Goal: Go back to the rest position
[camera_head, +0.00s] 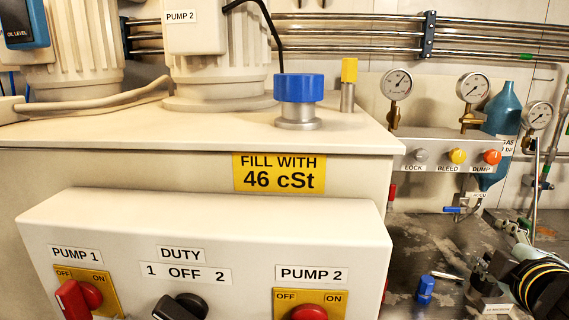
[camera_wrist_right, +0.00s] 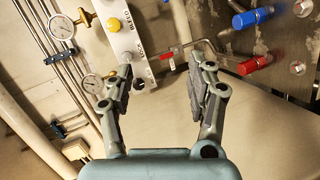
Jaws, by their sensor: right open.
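My right gripper (camera_head: 497,248) is at the lower right of the head view, partly cut off by its own dark arm with yellow rings. In the right wrist view the right gripper (camera_wrist_right: 162,72) is open, its two fingers wide apart with nothing held between them. Beyond the fingers is the white valve panel (camera_wrist_right: 122,35). My left gripper is not in view.
The pump control box (camera_head: 210,220) and the tank top (camera_head: 200,130) fill the left and middle. Gauges (camera_head: 397,84) and a blue accumulator (camera_head: 502,110) stand behind. A red-handled valve (camera_wrist_right: 255,64) and a blue-handled valve (camera_wrist_right: 250,18) lie right of the fingers.

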